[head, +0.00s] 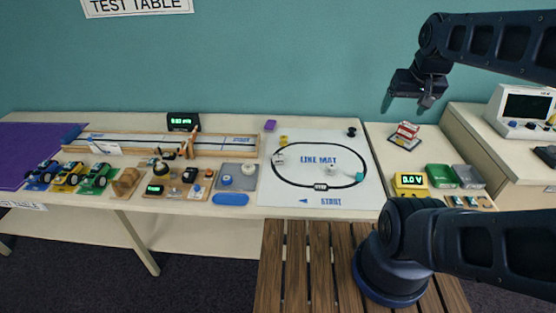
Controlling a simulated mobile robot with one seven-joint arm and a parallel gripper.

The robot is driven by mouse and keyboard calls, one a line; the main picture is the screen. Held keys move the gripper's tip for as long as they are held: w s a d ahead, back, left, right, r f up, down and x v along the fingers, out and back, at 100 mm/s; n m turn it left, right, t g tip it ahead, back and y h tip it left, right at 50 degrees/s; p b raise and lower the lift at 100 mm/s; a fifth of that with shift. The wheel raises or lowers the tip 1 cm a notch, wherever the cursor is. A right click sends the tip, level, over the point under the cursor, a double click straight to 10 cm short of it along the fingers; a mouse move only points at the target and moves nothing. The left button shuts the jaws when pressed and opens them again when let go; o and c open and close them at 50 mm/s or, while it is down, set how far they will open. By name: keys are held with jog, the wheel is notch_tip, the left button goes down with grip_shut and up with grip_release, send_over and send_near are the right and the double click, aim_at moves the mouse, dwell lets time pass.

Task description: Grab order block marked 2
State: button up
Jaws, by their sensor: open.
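No number 2 can be read on any block in the head view, so I cannot tell which thing is the order block marked 2. A small purple block (270,125) sits at the back left of the white line mat (273,190). A small yellow piece (283,139) lies just in front of it, at the mat's edge. A tan wooden block (125,181) stands at the front of the long table, right of the toy cars. My gripper (409,99) is open and empty, raised high above the right side, well clear of the table things.
Three toy cars (70,175), a wooden track (220,145) and small devices crowd the table's left half. A red-and-white stack (405,135), a yellow meter (410,181) and a green box (440,176) stand at right. A slatted wooden surface (300,260) lies in front.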

dwell(0.3)
jog(key=shift+c, duration=1.4)
jog(key=w+a+f+n+g, duration=0.1)
jog(key=w+a+n, duration=0.4)
jog(key=w, duration=0.7)
jog(key=n+g, duration=0.4)
jog(key=n, duration=1.2)
send_over(278, 156)
notch_tip(278, 156, down, 34)
jog(key=r, duration=0.1)
jog(key=shift+w+f, duration=0.2)
jog(key=shift+f, duration=5.25)
jog(key=c, duration=1.1)
